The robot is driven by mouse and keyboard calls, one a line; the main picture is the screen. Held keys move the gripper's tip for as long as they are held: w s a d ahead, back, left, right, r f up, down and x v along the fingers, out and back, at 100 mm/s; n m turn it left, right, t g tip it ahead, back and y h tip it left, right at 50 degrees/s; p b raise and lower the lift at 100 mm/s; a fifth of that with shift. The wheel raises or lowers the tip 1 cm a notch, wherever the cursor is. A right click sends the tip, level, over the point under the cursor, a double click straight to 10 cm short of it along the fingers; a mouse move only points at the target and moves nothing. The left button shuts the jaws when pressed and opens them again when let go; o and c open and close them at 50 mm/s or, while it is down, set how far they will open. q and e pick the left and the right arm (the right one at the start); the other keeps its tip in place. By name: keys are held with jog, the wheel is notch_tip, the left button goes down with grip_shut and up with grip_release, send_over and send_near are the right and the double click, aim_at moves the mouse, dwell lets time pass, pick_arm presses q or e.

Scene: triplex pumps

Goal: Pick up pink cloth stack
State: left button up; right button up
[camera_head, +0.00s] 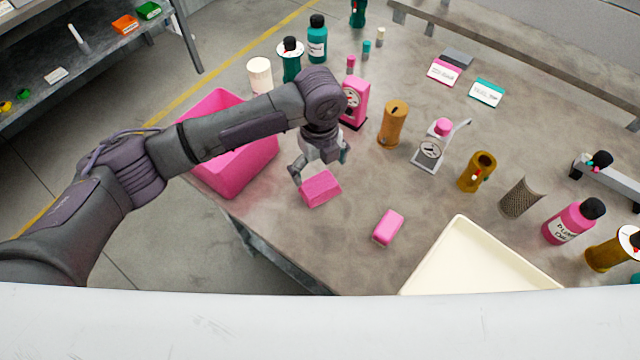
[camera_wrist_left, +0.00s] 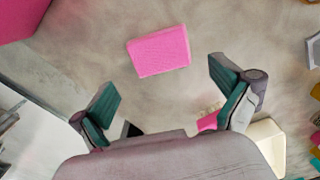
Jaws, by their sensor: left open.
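The pink cloth stack (camera_head: 320,189) looks like a flat-topped pink block lying on the grey table, near its front-left edge. In the left wrist view the stack (camera_wrist_left: 158,50) lies beyond the fingertips, roughly midway between them sideways. My left gripper (camera_head: 319,166) is above and just behind the stack in the head view, with its fingers spread and nothing between them. In the wrist view the open fingers (camera_wrist_left: 165,90) show apart from the stack. My right gripper is not in view.
A pink bin (camera_head: 235,160) stands left of the stack. A smaller pink block (camera_head: 388,227), seemingly a brush with bristles, lies to the right. A cream tray (camera_head: 462,250) is at the front. A pink gauge stand (camera_head: 355,102) and brown cylinder (camera_head: 393,125) stand behind.

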aim_at(322, 186)
pick_arm(q)
jog(key=shift+f, duration=0.9)
jog(key=f, duration=0.1)
jog(key=f+p, duration=0.1)
jog(key=f, duration=0.2)
jog(key=shift+s+d, duration=0.15)
jog(key=shift+s, duration=0.1)
jog(key=shift+f, duration=0.65)
jog(key=c, duration=0.8)
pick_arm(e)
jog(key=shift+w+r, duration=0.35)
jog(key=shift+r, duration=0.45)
pick_arm(q)
jog(key=shift+r, duration=0.15)
